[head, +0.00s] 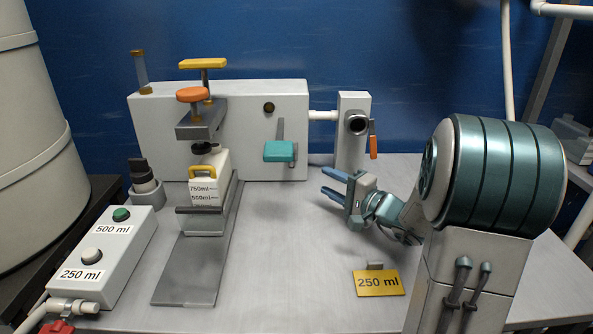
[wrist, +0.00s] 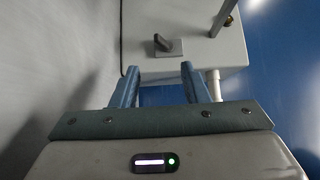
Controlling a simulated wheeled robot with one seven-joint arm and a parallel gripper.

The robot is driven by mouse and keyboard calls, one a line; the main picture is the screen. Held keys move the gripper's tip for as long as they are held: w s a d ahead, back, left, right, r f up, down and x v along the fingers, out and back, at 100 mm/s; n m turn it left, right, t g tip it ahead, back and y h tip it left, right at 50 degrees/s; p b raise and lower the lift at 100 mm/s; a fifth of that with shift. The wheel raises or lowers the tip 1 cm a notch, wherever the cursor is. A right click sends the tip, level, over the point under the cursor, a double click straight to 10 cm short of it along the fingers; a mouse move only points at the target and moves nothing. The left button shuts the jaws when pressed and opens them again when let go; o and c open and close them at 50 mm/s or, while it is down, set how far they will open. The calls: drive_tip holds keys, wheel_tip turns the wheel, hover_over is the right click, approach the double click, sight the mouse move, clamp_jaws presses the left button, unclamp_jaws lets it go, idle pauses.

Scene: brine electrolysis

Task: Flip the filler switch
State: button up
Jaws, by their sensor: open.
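I cannot tell from any label which part is the filler switch. A teal lever block (head: 279,151) with a grey upright bar sits on the front right of the white machine housing (head: 228,120). My gripper (head: 332,184) is open and empty, to the right of the teal block and a little lower in the picture, apart from it. In the wrist view my two blue fingers (wrist: 160,78) point toward the housing (wrist: 190,62). A small grey block with a short lever (wrist: 168,46) shows just beyond the fingertips. Nothing is between the fingers.
A button box (head: 105,250) labelled 500 ml and 250 ml stands at left. A labelled container (head: 206,180) sits under the clamp (head: 201,122). A valve post with an orange handle (head: 373,140) stands behind my gripper. A yellow 250 ml sign (head: 378,283) is in front. The middle tabletop is clear.

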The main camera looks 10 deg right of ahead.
drive_tip(key=b+x, duration=0.1)
drive_tip(key=x, duration=1.1)
drive_tip(key=shift+s, duration=0.1)
